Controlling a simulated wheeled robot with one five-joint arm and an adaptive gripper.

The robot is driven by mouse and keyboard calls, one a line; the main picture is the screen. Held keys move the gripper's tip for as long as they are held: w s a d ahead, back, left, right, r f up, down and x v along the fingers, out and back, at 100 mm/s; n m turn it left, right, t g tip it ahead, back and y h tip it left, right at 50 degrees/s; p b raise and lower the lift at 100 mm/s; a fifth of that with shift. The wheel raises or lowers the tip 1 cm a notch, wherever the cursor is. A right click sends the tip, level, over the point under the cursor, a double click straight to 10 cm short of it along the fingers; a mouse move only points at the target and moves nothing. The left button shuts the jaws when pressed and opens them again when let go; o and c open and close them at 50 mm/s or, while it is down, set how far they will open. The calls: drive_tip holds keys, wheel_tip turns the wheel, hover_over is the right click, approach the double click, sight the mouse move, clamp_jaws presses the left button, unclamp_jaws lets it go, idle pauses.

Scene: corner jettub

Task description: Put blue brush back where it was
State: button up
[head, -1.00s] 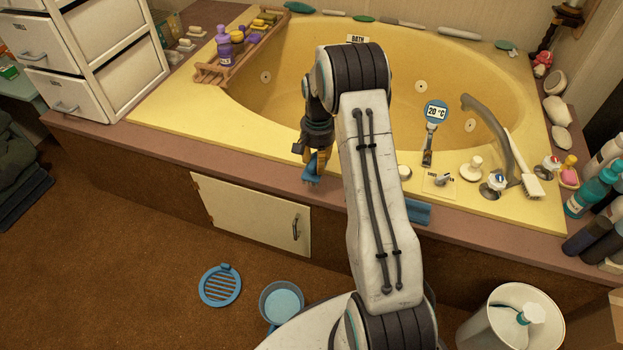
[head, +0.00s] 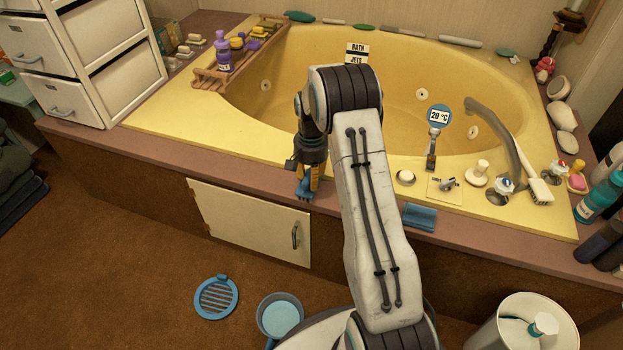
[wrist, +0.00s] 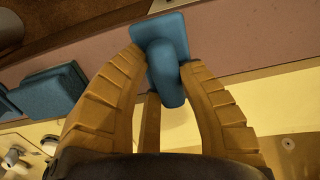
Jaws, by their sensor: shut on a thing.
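The blue brush (head: 304,191) is held between the tan fingers of my gripper (head: 308,182), over the mauve front ledge (head: 255,185) of the yellow tub. In the wrist view the brush (wrist: 163,50) shows a flat blue block and a rounded handle between the fingertips (wrist: 164,72). My gripper is shut on it. I cannot tell whether the brush touches the ledge. In the head view the fingers hide part of the brush.
Taps and a spout (head: 500,145) stand at the right. A wooden rack (head: 212,78) with bottles spans the tub's left end.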

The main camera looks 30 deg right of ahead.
drive_tip(key=o, duration=1)
drive_tip(key=shift+f, duration=0.1)
drive_tip(key=shift+o, duration=0.2)
drive_tip(key=s+a+r+n+p, duration=0.1)
drive_tip(key=s+r+p, duration=0.1)
drive_tip(key=r, duration=0.5)
drive_tip(key=s+a+r+p, duration=0.2)
drive_tip(key=r, duration=0.5)
drive_tip(key=s+a+r+n+p, duration=0.1)
drive_tip(key=r+p, duration=0.2)
drive_tip(key=r, duration=0.3)
drive_tip(key=s+a+r+n, duration=0.2)
drive_tip(key=s, duration=0.6)
drive_tip(key=s+a+r+n+t, duration=0.1)
drive_tip(key=s+a+r+n, duration=0.1)
drive_tip(key=s, duration=0.6)
drive_tip(key=s+a+r+n+t, duration=0.1)
drive_tip(key=s+a+r+n, duration=0.1)
drive_tip(key=s, duration=0.6)
drive_tip(key=shift+s+a+r+n, duration=0.15)
drive_tip(key=shift+s+a+n, duration=0.15)
drive_tip(key=shift+a+n, duration=0.3)
